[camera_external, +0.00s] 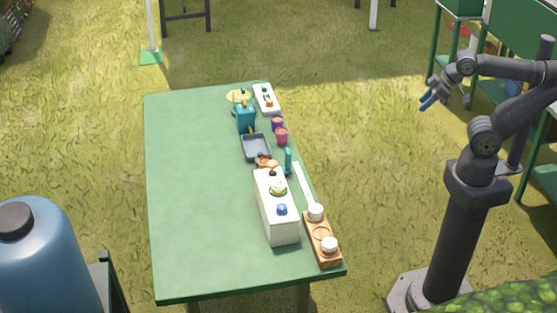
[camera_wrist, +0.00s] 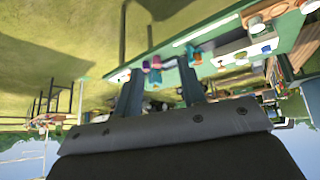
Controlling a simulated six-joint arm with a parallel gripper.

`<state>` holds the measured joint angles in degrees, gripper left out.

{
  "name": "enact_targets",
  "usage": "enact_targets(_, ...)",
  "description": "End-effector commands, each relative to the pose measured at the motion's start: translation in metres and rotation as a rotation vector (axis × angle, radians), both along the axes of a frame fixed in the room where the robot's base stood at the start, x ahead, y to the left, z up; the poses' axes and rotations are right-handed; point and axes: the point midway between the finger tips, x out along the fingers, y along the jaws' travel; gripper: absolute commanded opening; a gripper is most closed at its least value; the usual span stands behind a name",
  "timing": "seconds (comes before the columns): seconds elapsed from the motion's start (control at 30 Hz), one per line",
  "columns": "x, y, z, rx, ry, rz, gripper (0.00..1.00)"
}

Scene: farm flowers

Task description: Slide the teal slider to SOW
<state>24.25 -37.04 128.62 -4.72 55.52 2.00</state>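A small upright teal piece (camera_external: 288,160), which looks like the teal slider, stands at the right side of the green table by one end of a narrow white strip (camera_external: 304,185). In the wrist view a teal piece (camera_wrist: 193,56) shows near a white strip (camera_wrist: 192,37), small and tilted. No SOW lettering is readable. My gripper (camera_external: 432,98) is in the air to the right of the table, well away from the teal piece. In the wrist view its two dark fingers (camera_wrist: 160,88) are apart with nothing held between them.
Near the slider on the green table (camera_external: 200,220) are a white box (camera_external: 278,222) with knobs, an orange-brown tray (camera_external: 322,243) with white jars, purple and pink cups (camera_external: 281,137), a grey tray (camera_external: 256,147) and a teal can (camera_external: 245,118). The table's left half is clear.

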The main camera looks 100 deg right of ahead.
Motion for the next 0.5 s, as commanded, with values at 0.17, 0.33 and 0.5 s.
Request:
enact_targets(0.17,0.030,-0.033,0.111,-0.100,-0.071,-0.049,0.37)
enact_targets(0.33,0.046,-0.058,0.209,-0.179,-0.133,-0.113,0.37)
enact_targets(0.5,0.096,-0.080,0.234,-0.107,-0.133,-0.180,0.37)
